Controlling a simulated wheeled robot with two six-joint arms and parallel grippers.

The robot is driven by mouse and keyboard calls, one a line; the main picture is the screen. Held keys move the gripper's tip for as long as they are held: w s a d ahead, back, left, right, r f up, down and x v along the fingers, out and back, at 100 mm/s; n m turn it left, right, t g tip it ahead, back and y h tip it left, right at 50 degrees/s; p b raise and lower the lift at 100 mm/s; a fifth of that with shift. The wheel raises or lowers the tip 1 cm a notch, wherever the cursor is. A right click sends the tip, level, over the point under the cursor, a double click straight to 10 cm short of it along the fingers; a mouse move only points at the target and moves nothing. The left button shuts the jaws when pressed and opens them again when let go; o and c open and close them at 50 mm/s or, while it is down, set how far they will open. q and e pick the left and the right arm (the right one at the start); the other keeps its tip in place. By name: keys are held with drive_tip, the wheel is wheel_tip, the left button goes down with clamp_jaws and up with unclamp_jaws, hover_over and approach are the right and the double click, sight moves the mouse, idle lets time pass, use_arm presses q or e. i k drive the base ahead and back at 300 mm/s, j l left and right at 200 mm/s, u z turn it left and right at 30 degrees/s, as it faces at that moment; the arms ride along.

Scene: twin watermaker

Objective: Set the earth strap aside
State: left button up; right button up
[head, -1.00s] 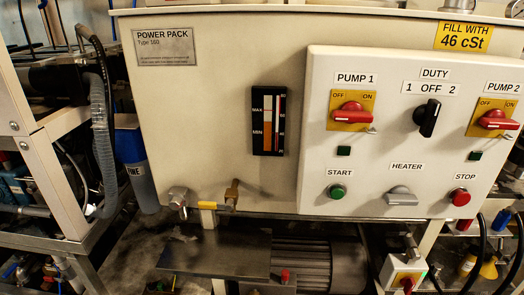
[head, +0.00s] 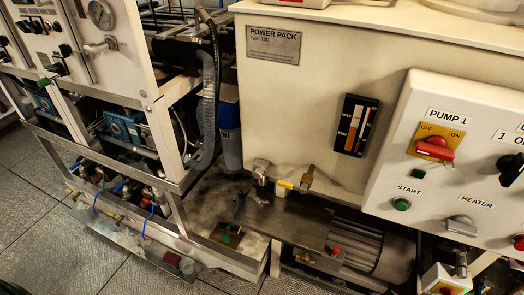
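I cannot make out an earth strap with certainty in the head view. A small brass-coloured plate with a green spot (head: 227,235) lies on the dark metal ledge at the foot of the power pack; it is too small to identify. A short yellow piece (head: 285,183) shows between two metal fittings low on the power pack (head: 310,80). Neither of my grippers is in view.
The control panel (head: 450,160) projects at the right, above a motor (head: 365,245). A grey hose (head: 209,105) and a blue filter housing (head: 229,130) stand left of the power pack. A frame with pipes and valves is at the left. Open chequered floor (head: 60,235) lies at lower left.

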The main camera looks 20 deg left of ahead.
sight(229, 228)
drive_tip(key=u, duration=0.9)
